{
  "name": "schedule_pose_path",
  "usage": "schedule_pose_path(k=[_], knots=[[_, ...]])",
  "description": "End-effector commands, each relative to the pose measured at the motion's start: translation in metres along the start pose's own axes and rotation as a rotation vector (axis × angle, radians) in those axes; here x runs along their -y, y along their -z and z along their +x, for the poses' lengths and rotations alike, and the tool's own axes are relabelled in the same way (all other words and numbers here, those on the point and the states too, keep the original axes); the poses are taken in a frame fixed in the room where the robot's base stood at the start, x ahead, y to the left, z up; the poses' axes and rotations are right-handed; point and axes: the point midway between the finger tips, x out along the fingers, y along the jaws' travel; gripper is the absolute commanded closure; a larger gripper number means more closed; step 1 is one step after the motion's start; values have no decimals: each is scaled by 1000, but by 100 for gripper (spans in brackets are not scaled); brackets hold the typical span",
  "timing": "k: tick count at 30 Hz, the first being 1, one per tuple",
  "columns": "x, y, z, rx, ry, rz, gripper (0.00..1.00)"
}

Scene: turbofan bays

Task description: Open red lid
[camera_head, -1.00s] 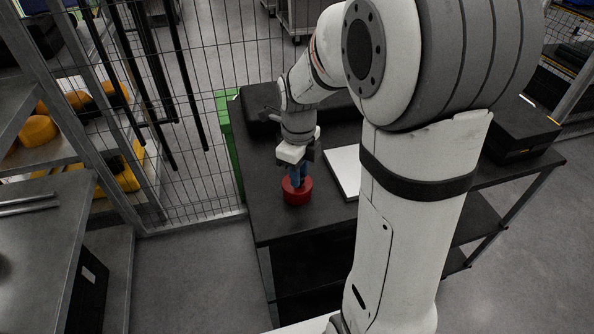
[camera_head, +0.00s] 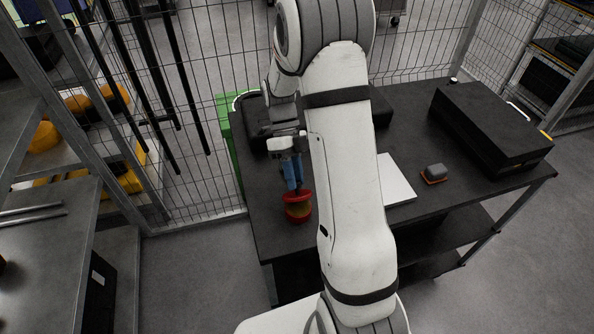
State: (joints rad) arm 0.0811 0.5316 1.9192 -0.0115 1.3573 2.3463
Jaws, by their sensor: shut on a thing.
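The red lid (camera_head: 296,197) is at the top of a small round container (camera_head: 298,215) near the front left of the black table. A yellow-orange band shows between the lid and the red lower part, so the lid sits higher than the lower part. Whether they still touch is too small to tell. My gripper (camera_head: 293,186), with blue fingers, points down and is shut on the top of the red lid. The inside of the container is hidden.
The black table (camera_head: 450,200) holds a white flat panel (camera_head: 396,180), a small grey-and-orange item (camera_head: 434,173) and a large black case (camera_head: 490,125). A wire fence (camera_head: 215,60) stands behind. My arm hides the table's middle.

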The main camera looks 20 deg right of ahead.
Motion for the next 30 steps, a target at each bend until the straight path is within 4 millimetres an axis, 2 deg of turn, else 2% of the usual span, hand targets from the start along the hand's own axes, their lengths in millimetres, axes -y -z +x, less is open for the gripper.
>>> schedule_pose_path(k=[17, 18, 25, 30], knots=[[3, -1, -2, -15, -27, 8, 100], [3, -1, -2, -15, -27, 8, 74], [3, 0, -2, -16, -28, 8, 55], [4, 0, -2, -16, -28, 8, 55]])
